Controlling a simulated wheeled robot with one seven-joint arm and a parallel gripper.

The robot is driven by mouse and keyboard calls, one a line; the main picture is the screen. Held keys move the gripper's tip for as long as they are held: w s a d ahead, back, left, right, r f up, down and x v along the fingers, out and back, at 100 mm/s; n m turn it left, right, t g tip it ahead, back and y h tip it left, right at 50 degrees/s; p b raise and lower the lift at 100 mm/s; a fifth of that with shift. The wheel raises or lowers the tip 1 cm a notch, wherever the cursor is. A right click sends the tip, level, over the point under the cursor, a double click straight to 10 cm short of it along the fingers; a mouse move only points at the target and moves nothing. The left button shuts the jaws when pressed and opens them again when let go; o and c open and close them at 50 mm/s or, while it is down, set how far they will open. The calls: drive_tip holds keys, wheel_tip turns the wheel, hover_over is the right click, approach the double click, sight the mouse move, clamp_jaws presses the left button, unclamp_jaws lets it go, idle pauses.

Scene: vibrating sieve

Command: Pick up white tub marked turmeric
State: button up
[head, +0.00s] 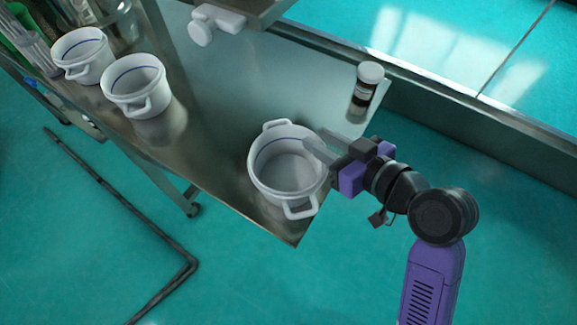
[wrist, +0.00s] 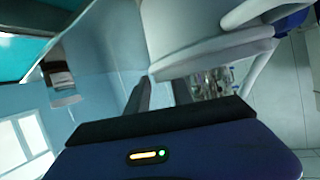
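A white two-handled tub (head: 258,178) with a blue line inside stands near the front corner of the metal table. It appears empty, and no turmeric marking is readable. My gripper (head: 318,146) is at this tub's right rim, its two fingers apart. In the wrist view the tub's white wall and handle (wrist: 205,52) fill the upper right, and the fingers of my gripper (wrist: 162,92) show a gap between them. The rim hides part of one finger; I cannot tell whether they touch the tub. Two similar white tubs (head: 138,92) (head: 80,58) stand at the upper left.
A brown jar with a white lid (head: 367,88) stands behind my gripper. A white fitting (head: 214,22) hangs under a metal ledge (head: 245,8) at the top. Glass vessels (head: 115,20) crowd the upper left. The table middle (head: 235,95) is clear.

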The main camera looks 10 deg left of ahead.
clamp_jaws()
drive_tip(key=shift+f, duration=0.1)
idle(1.2)
